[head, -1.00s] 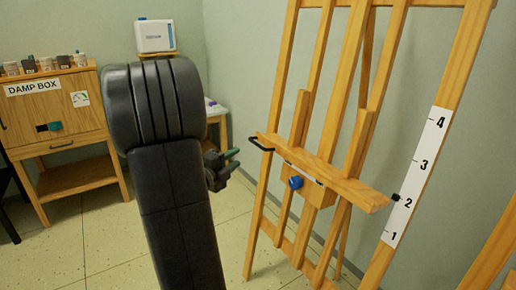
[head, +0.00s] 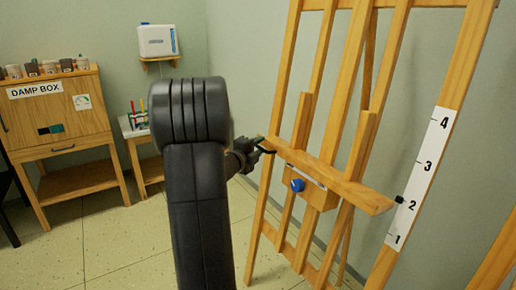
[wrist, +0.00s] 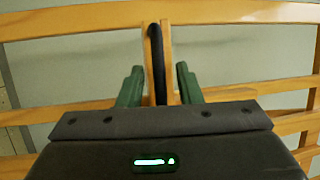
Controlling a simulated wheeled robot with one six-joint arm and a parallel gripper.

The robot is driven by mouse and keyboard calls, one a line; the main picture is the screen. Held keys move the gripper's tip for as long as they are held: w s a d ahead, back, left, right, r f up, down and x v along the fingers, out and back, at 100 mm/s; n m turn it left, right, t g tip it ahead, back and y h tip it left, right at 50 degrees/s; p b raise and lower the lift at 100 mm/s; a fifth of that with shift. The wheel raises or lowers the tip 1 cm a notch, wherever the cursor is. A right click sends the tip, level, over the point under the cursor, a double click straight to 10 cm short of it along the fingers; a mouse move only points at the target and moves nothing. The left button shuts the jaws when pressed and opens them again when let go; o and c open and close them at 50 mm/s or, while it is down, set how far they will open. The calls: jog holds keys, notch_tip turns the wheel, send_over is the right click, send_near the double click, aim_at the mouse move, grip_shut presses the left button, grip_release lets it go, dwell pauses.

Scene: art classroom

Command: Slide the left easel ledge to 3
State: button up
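The easel's wooden ledge (head: 335,178) crosses the easel in the head view, with a blue knob (head: 297,185) below it. The black pointer (head: 399,199) at its right end sits at about 2 on the white number scale (head: 421,175). A black handle (head: 268,151) sticks out at the ledge's left end. My gripper (head: 262,143) is at this handle. In the wrist view, the green fingers of my gripper (wrist: 157,76) are apart, with the black handle (wrist: 157,50) between them and gaps on both sides. My arm hides part of the floor and wall.
A damp box cabinet (head: 68,118) stands at the left with jars on top. A small table (head: 139,135) with coloured items stands behind my arm, below a white box (head: 158,41) on a wall shelf. Another wooden frame (head: 497,255) edges in at lower right.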

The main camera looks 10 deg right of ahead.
jog(key=shift+c, duration=0.4)
grip_shut()
jog(key=shift+r, duration=0.1)
notch_tip(320, 180, up, 10)
jog(key=d+p, duration=0.1)
jog(key=p, duration=0.6)
jog(key=shift+w+d, duration=0.3)
jog(key=shift+d, duration=0.05)
jog(key=shift+o, duration=0.4)
grip_release()
jog(key=shift+a, duration=0.1)
